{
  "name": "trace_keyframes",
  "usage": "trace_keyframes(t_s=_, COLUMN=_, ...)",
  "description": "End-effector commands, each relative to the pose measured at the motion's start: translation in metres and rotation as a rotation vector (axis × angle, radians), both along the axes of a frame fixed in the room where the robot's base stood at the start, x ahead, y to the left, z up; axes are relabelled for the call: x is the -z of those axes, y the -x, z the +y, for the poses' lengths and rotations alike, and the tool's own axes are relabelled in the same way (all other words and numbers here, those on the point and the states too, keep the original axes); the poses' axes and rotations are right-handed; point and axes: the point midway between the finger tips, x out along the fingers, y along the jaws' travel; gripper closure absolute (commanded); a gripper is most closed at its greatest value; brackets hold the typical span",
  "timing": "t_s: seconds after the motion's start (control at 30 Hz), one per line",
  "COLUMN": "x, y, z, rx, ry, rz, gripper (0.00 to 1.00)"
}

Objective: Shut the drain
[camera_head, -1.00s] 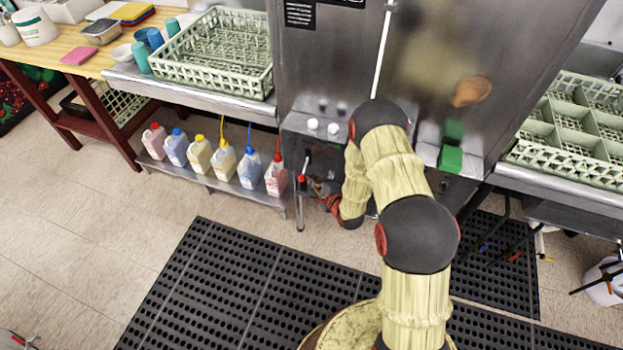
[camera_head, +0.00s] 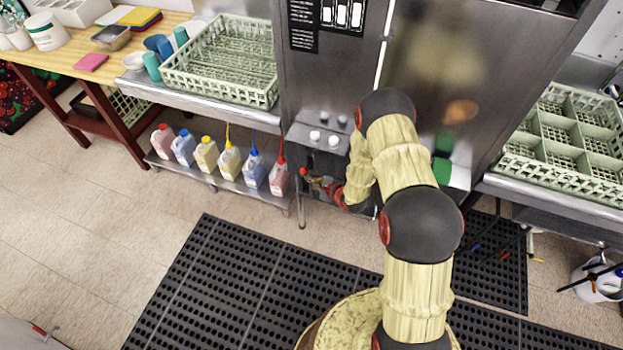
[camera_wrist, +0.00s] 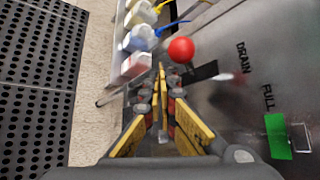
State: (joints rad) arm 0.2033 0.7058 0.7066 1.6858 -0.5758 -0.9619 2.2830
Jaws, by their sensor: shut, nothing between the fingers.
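The drain lever has a red ball knob (camera_wrist: 181,50) on a dark arm at the front of the steel machine. The knob also shows in the head view (camera_head: 304,171), low on the machine's front. The printed words DRAIN and FULL stand on the steel to its right in the wrist view. My gripper (camera_wrist: 160,75) is shut and empty, its yellow-edged fingers together. In the wrist view its tips lie just below and left of the knob; I cannot tell whether they touch it. In the head view my gripper (camera_head: 320,184) is close beside the knob, small and partly hidden.
Several coloured-cap bottles (camera_head: 205,156) stand on a low shelf left of the lever. A green block (camera_wrist: 278,136) is on the steel near FULL. Dish racks (camera_head: 222,62) stand on counters at both sides. A black mat (camera_head: 235,280) covers the floor in front.

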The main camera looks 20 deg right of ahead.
Motion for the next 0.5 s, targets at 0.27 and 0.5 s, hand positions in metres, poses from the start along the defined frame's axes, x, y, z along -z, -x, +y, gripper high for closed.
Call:
trace_keyframes(t_s=0.27, x=-0.013, y=-0.002, z=-0.002, rx=0.001, ry=0.0, rz=-0.001, gripper=1.0)
trace_keyframes(t_s=0.5, x=-0.018, y=-0.004, z=-0.002, rx=0.0, ry=0.0, rz=-0.005, gripper=1.0)
